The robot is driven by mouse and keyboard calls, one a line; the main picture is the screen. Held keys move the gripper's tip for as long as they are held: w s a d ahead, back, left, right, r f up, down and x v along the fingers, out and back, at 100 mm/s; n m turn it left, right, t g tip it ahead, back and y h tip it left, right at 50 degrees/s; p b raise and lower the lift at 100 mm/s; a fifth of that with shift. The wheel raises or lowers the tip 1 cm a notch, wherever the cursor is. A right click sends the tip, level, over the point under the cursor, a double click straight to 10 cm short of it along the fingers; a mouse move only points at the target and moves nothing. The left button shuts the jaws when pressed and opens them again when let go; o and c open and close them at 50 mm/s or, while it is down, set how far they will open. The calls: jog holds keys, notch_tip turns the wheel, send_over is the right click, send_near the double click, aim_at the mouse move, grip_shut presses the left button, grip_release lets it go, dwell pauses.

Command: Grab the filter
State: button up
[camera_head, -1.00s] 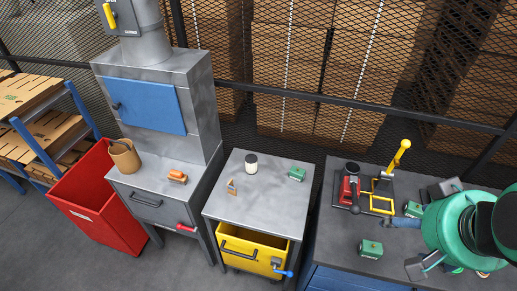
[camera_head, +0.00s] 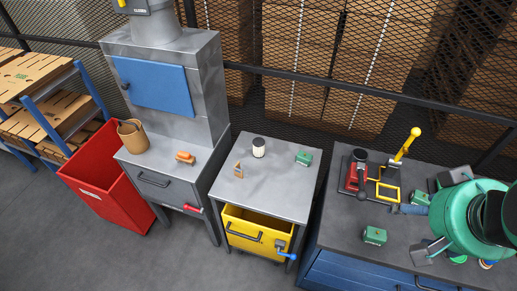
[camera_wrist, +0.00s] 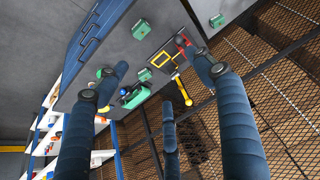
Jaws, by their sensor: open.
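A small white cylinder with a dark top (camera_head: 259,147), which looks like the filter, stands upright on the grey top of the middle cart (camera_head: 262,195). I cannot confirm that it is the filter. It does not show clearly in the wrist view. My gripper (camera_head: 420,215) is over the right bench, well to the right of the cylinder. In the wrist view my gripper (camera_wrist: 150,85) has its dark blue fingers spread wide, with nothing between them held. It is apart from the cylinder.
The cart's yellow drawer (camera_head: 246,236) stands open. An orange-brown piece (camera_head: 238,170) and a green block (camera_head: 304,158) lie near the cylinder. A red press with a yellow handle (camera_head: 400,145) stands on the right bench. A grey cabinet (camera_head: 170,170) and red bin (camera_head: 105,180) are left.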

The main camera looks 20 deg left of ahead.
jog(key=shift+w, duration=0.1)
jog(key=w+a+f+n+b, duration=0.1)
jog(key=w+a+f, duration=0.1)
jog(key=w+a, duration=0.55)
jog(key=w+a+f, duration=0.1)
jog(key=w+a, duration=0.3)
jog(key=w, duration=0.7)
jog(key=w+a+f+n+b, duration=0.1)
jog(key=w+a+f, duration=0.1)
jog(key=w+a, duration=0.6)
jog(key=w+a+f, duration=0.5)
jog(key=a+f, duration=0.3)
jog(key=a, duration=0.1)
jog(key=w+a+f+n+g+y+b, duration=0.1)
jog(key=w+a+f, duration=0.4)
jog(key=a+f, duration=0.3)
jog(key=w+a+f+n, duration=0.1)
jog(key=w+a+f, duration=0.4)
jog(key=a+f, duration=0.3)
jog(key=shift+a+f+y, duration=0.15)
jog(key=shift+a+y, duration=0.25)
jog(key=shift+a, duration=0.55)
